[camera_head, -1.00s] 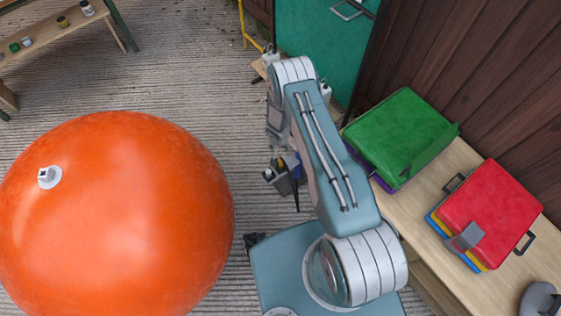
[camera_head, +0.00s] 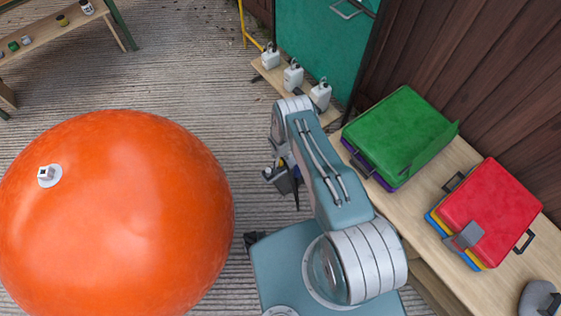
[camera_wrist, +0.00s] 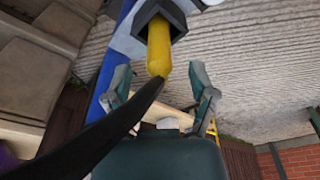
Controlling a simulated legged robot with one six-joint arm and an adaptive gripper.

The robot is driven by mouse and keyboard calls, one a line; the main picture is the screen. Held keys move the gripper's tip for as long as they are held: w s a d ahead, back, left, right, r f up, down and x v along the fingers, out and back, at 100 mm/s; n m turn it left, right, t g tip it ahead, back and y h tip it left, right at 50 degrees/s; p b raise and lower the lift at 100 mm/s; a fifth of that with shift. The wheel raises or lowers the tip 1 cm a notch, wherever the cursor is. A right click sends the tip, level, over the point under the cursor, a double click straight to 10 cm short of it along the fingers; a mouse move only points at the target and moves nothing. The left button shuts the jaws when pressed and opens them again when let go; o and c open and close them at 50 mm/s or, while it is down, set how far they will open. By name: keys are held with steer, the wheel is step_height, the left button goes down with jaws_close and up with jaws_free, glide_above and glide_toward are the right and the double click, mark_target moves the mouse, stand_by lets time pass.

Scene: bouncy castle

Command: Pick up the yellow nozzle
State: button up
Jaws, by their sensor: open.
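The yellow nozzle (camera_wrist: 159,48) shows in the wrist view at the top centre. My gripper (camera_wrist: 160,76) is open, with one finger on each side below the nozzle. The nozzle's tip lies about midway between the fingers, with gaps on both sides. A black strip crosses just below the tip. In the head view the dark holder (camera_head: 285,180) is beside my arm, and my gripper is mostly hidden behind the arm.
A big orange ball (camera_head: 115,215) fills the left. A wooden bench (camera_head: 465,165) on the right carries a green case (camera_head: 400,130) and a red case (camera_head: 490,210). Several white bottles (camera_head: 293,76) stand on a low plank. Ribbed floor between is clear.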

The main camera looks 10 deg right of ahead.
steer(key=shift+f, duration=0.35)
jaws_close()
steer(key=shift+r, duration=0.1)
